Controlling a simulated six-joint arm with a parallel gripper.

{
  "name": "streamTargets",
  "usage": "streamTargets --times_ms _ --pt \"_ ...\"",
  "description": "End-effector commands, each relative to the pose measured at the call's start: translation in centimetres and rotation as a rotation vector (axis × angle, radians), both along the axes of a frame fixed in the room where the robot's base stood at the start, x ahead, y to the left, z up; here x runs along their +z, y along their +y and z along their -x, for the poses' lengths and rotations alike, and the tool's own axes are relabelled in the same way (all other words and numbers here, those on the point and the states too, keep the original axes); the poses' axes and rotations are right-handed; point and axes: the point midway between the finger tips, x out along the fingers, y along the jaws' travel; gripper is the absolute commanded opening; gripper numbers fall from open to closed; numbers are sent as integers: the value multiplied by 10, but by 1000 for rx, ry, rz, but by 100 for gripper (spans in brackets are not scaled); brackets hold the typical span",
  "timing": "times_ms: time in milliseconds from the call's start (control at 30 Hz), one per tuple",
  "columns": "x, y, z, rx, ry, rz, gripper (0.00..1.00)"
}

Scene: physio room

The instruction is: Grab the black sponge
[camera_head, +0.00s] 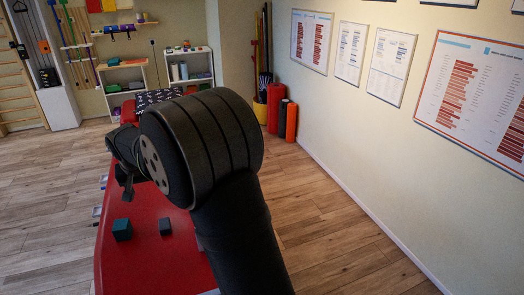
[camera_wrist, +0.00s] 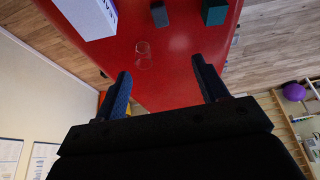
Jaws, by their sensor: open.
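The black sponge (camera_head: 165,226), a small dark block, lies on the red table (camera_head: 150,262) in the head view, just right of a teal block (camera_head: 122,230). In the wrist view the sponge (camera_wrist: 159,14) is at the top edge, partly cut off, with the teal block (camera_wrist: 215,12) to its right. My gripper (camera_wrist: 165,88) is open and empty, its two fingers apart over the red surface. The sponge lies beyond the fingertips, not between them. In the head view my gripper (camera_head: 125,180) is small and partly hidden by my arm.
A white box (camera_wrist: 85,17) with dark lettering stands left of the sponge in the wrist view. A clear, glass-like object (camera_wrist: 143,52) is on the table between the fingers and the sponge. Shelves (camera_head: 190,68) and rolled mats (camera_head: 282,118) stand well away at the back.

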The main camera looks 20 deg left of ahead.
Motion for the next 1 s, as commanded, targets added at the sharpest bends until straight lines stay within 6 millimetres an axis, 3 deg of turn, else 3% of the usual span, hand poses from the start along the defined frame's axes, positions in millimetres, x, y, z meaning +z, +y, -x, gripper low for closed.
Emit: streamTargets --times_ms 333,700,1000 --pt "-8 9 -8 -4 14 17 66" --pt "-78 58 -63 -11 138 150 66" --pt "-112 72 -81 0 197 198 66"
